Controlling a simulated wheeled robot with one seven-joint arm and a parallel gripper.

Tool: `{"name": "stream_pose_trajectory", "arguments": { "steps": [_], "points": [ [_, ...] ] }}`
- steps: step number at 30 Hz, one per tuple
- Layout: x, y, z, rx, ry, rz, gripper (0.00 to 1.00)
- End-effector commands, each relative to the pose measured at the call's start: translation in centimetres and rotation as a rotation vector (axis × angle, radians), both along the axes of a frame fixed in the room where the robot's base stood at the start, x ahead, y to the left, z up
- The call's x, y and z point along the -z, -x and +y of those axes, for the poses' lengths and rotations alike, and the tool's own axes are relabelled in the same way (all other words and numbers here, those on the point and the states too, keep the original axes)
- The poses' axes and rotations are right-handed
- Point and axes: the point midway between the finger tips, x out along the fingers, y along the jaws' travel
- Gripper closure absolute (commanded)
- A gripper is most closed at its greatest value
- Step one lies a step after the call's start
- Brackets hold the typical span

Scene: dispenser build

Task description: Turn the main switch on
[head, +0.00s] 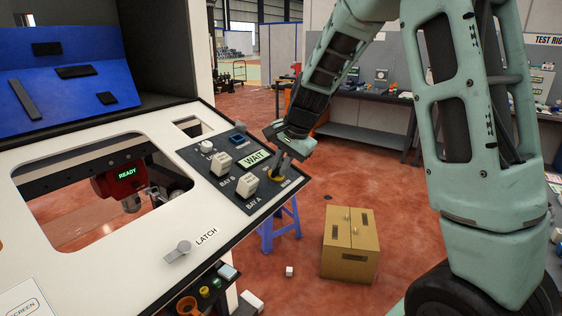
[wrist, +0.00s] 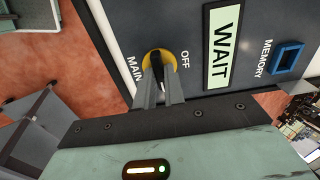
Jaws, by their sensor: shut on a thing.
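The main switch (wrist: 157,55) has a yellow round base on the dark control panel (head: 238,164), with MAIN and OFF printed beside it in the wrist view. In the head view its yellow base (head: 276,179) sits near the panel's right edge. My gripper (wrist: 160,82) reaches down to the switch, its two grey fingers closed on the short dark handle. In the head view my gripper (head: 281,164) comes from above and behind the panel. The fingers hide most of the handle, so its exact angle is hard to see.
A WAIT display (head: 254,158), BAY A switch (head: 247,184), BAY B switch (head: 221,163) and blue MEMORY socket (head: 237,140) share the panel. A LATCH knob (head: 178,251) is at the front. A red READY unit (head: 125,178) shows through the opening. A cardboard box (head: 350,244) stands on the floor.

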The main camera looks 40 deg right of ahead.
Motion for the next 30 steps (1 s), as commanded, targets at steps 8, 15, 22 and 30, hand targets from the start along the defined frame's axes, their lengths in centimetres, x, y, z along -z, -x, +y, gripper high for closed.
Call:
{"name": "stream_pose_trajectory", "arguments": {
  "steps": [8, 15, 22, 30],
  "points": [
    [-0.19, -0.10, -0.18, 0.031, -0.008, -0.002, 1.00],
    [-0.19, -0.11, -0.19, 0.033, -0.009, -0.001, 1.00],
    [-0.13, -0.08, -0.14, 0.031, -0.009, 0.000, 0.67],
    [-0.35, 0.04, -0.10, 0.029, -0.010, 0.000, 0.67]
  ]
}}
